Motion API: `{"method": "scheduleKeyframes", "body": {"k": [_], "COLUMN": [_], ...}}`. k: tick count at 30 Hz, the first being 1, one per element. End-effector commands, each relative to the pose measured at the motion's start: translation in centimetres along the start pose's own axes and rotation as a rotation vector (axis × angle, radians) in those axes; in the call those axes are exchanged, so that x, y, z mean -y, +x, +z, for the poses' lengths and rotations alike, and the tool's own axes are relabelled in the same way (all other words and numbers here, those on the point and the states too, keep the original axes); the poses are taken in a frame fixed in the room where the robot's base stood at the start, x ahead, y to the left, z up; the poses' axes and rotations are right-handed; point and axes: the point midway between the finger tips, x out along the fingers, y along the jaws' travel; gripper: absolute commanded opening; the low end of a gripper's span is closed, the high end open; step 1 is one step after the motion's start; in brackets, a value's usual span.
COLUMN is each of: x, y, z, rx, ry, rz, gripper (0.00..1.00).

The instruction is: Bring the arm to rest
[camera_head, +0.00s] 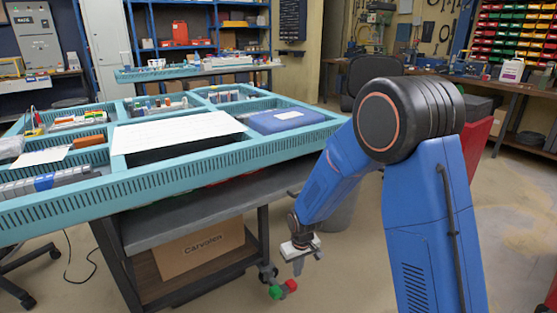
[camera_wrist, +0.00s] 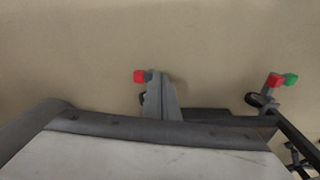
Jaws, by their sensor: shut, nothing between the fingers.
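My blue arm is bent at the right of the head view, its forearm slanting down to the left. My gripper (camera_head: 298,271) hangs at its lower end, pointing down, just off the right side of the cart. In the wrist view my gripper (camera_wrist: 162,98) shows as grey fingers close together, with nothing held between them. The fingers point toward the bare floor. They partly hide a caster with a red pedal (camera_wrist: 139,76) behind them.
A teal divided tray (camera_head: 230,153) with boxes and small parts stands on the grey cart (camera_head: 185,218). A cardboard carton (camera_head: 200,250) sits on its lower shelf. A caster with red and green pedals (camera_head: 283,289) is close below my gripper. A grey bin (camera_head: 340,208) stands behind my forearm.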

Motion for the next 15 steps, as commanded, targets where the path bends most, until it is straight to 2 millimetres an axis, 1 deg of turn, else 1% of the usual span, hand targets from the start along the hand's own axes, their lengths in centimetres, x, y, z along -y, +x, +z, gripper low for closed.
{"method": "scheduleKeyframes", "body": {"k": [1, 3, 8, 9, 15], "x": [-0.7, -1.5, -3.1, -3.5, -5.2], "y": [-1.8, -3.9, -8.5, -9.7, -14.9], "z": [0.3, 1.0, 2.7, 3.2, 6.0], "rx": [-0.013, -0.024, -0.05, -0.057, -0.091], "ry": [0.013, 0.03, 0.067, 0.076, 0.122], "rz": [0.002, 0.004, 0.01, 0.012, 0.021], "gripper": [0.0, 0.0, 0.0, 0.0, 0.0]}}
